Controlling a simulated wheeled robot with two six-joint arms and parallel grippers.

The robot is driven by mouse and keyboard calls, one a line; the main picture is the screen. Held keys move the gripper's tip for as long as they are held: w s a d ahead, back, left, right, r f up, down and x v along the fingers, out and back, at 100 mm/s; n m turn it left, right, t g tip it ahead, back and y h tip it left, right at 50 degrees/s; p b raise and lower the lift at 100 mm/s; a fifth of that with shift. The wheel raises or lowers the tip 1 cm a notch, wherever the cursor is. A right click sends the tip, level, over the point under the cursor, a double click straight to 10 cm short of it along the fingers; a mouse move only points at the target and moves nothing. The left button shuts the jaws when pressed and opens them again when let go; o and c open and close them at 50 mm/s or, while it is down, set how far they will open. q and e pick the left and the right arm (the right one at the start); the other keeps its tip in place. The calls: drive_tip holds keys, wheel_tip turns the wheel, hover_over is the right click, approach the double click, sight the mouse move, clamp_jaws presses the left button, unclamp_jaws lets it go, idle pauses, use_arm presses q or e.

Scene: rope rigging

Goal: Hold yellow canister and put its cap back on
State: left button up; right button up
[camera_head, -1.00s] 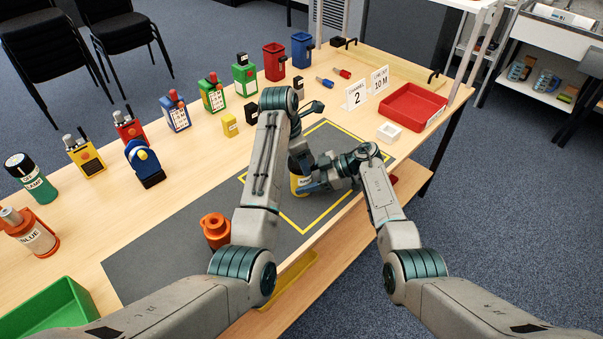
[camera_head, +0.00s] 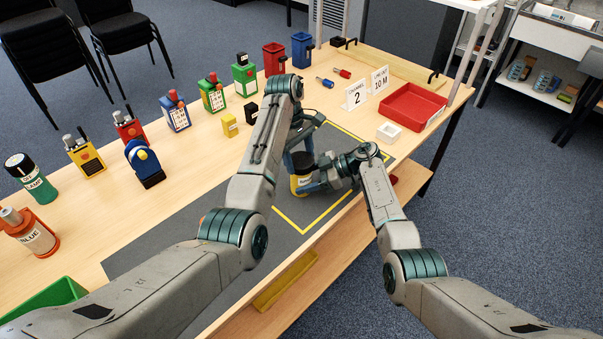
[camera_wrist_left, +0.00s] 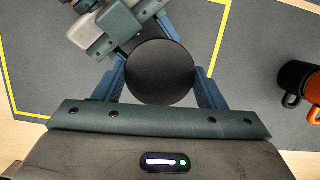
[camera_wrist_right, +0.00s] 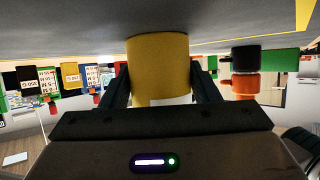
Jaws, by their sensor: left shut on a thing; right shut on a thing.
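The yellow canister (camera_head: 299,185) stands on the grey mat inside the yellow outline. My right gripper (camera_head: 308,187) is shut on its body from the side; the right wrist view shows the yellow body (camera_wrist_right: 158,65) between the fingers (camera_wrist_right: 160,88). The round black cap (camera_head: 302,161) is directly above the canister. My left gripper (camera_head: 301,155) is shut on the cap from above; the left wrist view shows the cap's flat top (camera_wrist_left: 160,72) between the fingers (camera_wrist_left: 161,80). The cap hides the canister's mouth there, and I cannot tell whether it is fully seated.
An orange and black object (camera_wrist_left: 300,84) is at the right in the left wrist view; my left arm hides it in the head view. A white box (camera_head: 389,133) and red tray (camera_head: 413,106) lie to the right. Several colored containers line the back.

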use_arm(q)
drive_tip(key=o, duration=0.8)
